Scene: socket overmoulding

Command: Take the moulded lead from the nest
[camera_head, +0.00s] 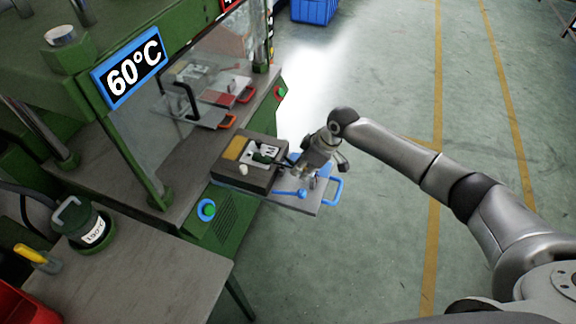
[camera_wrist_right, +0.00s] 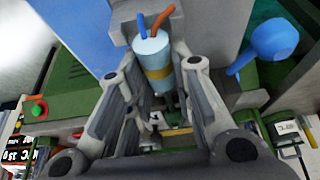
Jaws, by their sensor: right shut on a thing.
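The nest (camera_head: 270,151) is a pale plate in a dark block on the slide at the press front. A dark moulded part of the lead (camera_head: 263,158) lies at it, with a dark stretch running right towards my right gripper (camera_head: 311,170). In the right wrist view, my right gripper (camera_wrist_right: 162,112) is shut on the lead's pale blue sheath (camera_wrist_right: 152,52), which has a yellow band and blue and orange wire ends. Whether the moulded part is seated or lifted is hard to tell. My left gripper is in neither view.
A grey table (camera_head: 130,270) is at front left. The floor to the right is open.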

